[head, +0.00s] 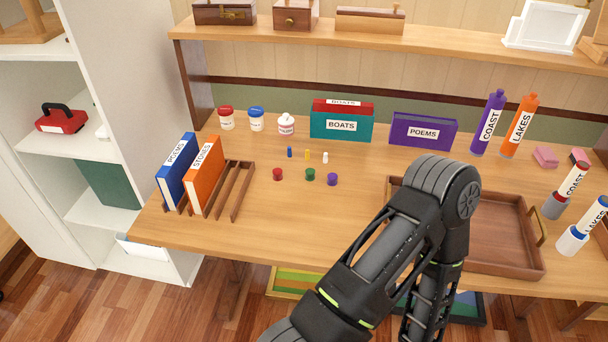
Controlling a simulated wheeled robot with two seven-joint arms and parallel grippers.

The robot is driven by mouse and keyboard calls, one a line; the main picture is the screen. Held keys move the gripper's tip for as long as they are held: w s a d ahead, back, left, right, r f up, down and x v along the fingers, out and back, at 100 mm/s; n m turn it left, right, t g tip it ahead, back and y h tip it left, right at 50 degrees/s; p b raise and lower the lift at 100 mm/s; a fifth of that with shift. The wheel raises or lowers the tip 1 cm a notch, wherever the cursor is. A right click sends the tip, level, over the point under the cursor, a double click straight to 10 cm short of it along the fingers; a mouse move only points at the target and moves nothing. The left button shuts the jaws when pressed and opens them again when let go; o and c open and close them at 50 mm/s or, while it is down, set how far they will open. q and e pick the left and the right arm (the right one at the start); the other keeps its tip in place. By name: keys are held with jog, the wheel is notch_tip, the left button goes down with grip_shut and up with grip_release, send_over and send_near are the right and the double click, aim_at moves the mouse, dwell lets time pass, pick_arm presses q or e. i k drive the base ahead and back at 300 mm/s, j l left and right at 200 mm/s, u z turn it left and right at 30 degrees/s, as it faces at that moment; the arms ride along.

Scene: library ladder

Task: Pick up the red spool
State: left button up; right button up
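A small squat red piece (277,174), which looks like the red spool, stands on the wooden table (255,222), left of the middle. A similar green piece (310,175) and a purple piece (332,179) stand in a row to its right, apart from it. Nothing covers the red piece. One of my arms rises from the bottom of the head view and bends at a joint right of the red piece, without covering it. Neither of my grippers shows in this view.
Small blue, yellow and white pegs (308,156) stand behind the row. A slatted rack (236,190) with two books is to the left, and a brown tray (510,262) to the right, partly hidden by my arm. The table in front of the row is clear.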

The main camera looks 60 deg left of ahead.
aim_at(276, 172)
jog(key=u, duration=2.6)
jog(key=i+l, duration=0.4)
